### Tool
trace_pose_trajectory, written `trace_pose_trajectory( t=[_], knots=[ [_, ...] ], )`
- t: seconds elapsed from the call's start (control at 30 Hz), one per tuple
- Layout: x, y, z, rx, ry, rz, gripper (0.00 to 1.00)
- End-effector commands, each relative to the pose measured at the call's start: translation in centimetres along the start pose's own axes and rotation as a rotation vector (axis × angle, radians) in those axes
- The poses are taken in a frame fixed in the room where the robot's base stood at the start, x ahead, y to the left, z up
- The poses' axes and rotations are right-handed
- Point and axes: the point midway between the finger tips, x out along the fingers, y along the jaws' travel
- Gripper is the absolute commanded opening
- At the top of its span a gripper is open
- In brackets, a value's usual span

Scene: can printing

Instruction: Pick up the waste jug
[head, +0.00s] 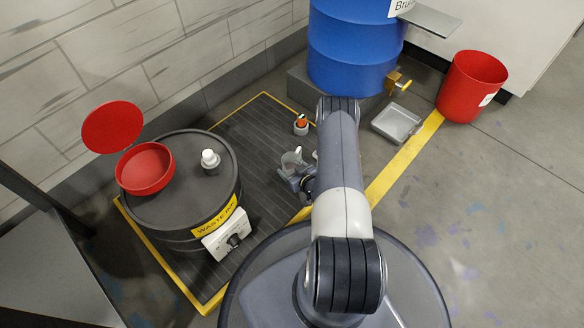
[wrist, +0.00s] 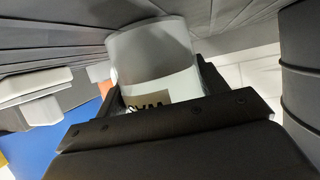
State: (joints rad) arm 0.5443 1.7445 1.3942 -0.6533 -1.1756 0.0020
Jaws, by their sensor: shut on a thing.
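The waste jug (head: 290,160) is a small translucent grey vessel, low over the dark ribbed mat beside the waste drum. It also shows in the wrist view (wrist: 150,50), upside down in the picture, with a pale band and a dark label whose letters are partly covered. My gripper (head: 299,176) is shut on the jug, with a dark finger on each side of it in the wrist view (wrist: 163,92). My arm partly hides the jug's right side in the head view. I cannot tell whether its base touches the mat.
The black waste drum (head: 185,208) stands left, with a red funnel (head: 146,170), its raised lid (head: 112,127) and a white cap (head: 210,159). A small orange-topped bottle (head: 301,123), blue drum (head: 350,50), grey tray (head: 397,123) and red bin (head: 471,87) stand beyond. The right floor is clear.

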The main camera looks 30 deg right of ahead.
Motion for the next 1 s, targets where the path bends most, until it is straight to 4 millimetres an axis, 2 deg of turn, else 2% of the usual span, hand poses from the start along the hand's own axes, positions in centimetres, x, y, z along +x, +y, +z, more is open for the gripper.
trace_pose_trajectory(
  t=[0.03, 0.2, 0.47, 0.57, 0.9, 1.0],
  knots=[
    [0.0, 0.0, 0.0, 0.0, 0.0, 0.0, 0.52],
    [0.0, 0.0, 0.0, 0.0, 0.001, 0.0, 0.38],
    [-0.1, 0.0, -0.4, -0.001, 0.002, 0.0, 0.38],
    [-0.5, 0.0, -1.4, -0.001, 0.002, 0.0, 0.38],
    [-3.1, 0.0, -7.6, -0.001, 0.002, 0.0, 0.38],
    [-3.5, 0.0, -8.7, -0.001, 0.002, 0.0, 0.38]
  ],
)
